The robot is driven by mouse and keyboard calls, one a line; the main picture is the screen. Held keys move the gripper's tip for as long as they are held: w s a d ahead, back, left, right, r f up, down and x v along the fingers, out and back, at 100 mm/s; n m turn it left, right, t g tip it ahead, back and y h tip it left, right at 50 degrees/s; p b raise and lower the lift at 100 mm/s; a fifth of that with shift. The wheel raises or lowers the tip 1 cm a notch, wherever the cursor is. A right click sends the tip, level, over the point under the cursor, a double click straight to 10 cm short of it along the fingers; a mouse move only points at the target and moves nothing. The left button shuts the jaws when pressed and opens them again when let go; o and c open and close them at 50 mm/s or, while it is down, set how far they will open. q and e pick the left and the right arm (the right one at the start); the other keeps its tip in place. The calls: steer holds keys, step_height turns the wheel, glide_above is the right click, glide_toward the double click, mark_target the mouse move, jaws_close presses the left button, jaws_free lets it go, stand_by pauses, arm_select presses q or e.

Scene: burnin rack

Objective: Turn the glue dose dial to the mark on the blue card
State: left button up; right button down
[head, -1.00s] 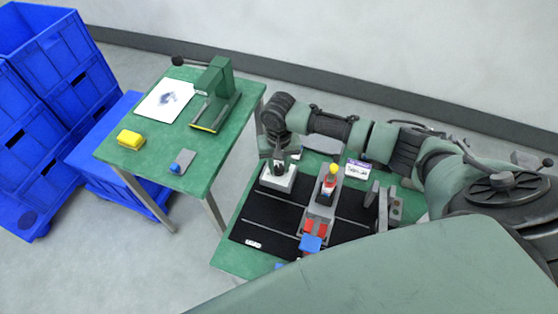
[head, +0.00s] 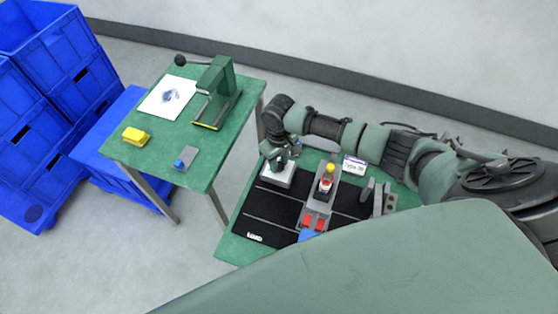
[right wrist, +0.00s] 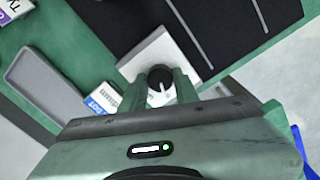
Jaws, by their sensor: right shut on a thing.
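The glue dose dial is a round black knob (right wrist: 160,77) with a light pointer line, on a white box (right wrist: 182,50). The white box also shows in the head view (head: 276,180) at the back left of the black mat. My right gripper (head: 281,158) reaches down over it, and its fingers (right wrist: 161,88) are closed around the knob. The fingers hide part of the knob, and I cannot read the dial's marks. A white card with a blue band (right wrist: 102,100) lies beside the box in the right wrist view; its print is only partly legible. My left gripper is out of view.
A purple-topped card (head: 354,166) stands behind a grey fixture with a red-and-yellow piece (head: 327,180). A grey tray (right wrist: 45,75) lies near the blue-banded card. A second green table (head: 150,158) holds a press, paper and a yellow block. Blue crates (head: 45,85) stand at left.

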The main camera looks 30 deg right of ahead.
mark_target(279, 165)
stand_by(0.3)
steer(key=c, duration=1.1)
jaws_free()
steer(key=shift+o, duration=0.2)
steer(key=shift+r, duration=0.1)
step_height(279, 165, up, 8)
steer(key=shift+f+b, duration=0.15)
steer(key=shift+b, duration=0.7)
